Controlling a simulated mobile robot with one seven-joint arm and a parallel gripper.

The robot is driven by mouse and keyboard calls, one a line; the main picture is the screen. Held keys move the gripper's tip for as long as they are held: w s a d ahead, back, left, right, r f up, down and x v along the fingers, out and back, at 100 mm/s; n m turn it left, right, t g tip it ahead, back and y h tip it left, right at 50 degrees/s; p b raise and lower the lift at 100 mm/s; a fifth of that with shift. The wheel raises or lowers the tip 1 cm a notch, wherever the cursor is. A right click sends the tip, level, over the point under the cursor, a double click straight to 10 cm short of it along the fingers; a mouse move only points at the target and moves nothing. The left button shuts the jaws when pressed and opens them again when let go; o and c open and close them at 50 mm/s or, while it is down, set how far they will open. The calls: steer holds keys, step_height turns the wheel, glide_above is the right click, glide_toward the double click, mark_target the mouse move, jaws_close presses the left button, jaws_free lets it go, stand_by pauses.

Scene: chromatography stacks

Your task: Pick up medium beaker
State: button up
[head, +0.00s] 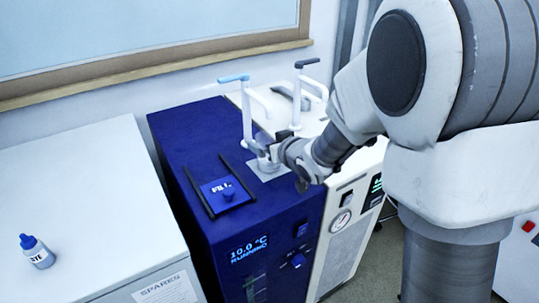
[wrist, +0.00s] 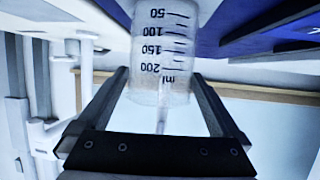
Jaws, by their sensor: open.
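The medium beaker (wrist: 160,52) is clear, with dark graduations up to 200 and "ml". In the wrist view it appears upside down at the top centre. My gripper (wrist: 158,78) is open, with one dark finger on each side of the beaker and visible gaps between. In the head view my gripper (head: 271,146) is at the beaker (head: 266,164), which stands on a pale square on top of the blue unit. The gripper partly hides the beaker there.
The blue unit (head: 185,135) has a FILL lid (head: 222,192) near the beaker. White swing spouts (head: 246,110) rise just behind my gripper. A white cabinet (head: 90,190) with a blue-capped bottle (head: 38,252) stands left. A white unit (head: 345,190) adjoins on the right.

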steer(key=c, duration=1.5)
steer(key=shift+r, duration=0.15)
steer(key=f+b+v, duration=0.1)
steer(key=b+v, duration=0.1)
steer(key=v, duration=0.4)
steer(key=s+f+b+v, duration=0.1)
steer(key=b+v, duration=0.1)
steer(key=v, duration=0.3)
steer(key=f+b+v, duration=0.1)
steer(key=b+v, duration=0.1)
steer(key=v, duration=0.4)
steer(key=shift+s+d+f+b, duration=0.1)
steer(key=shift+s+d+b, duration=0.3)
steer(key=shift+s, duration=0.05)
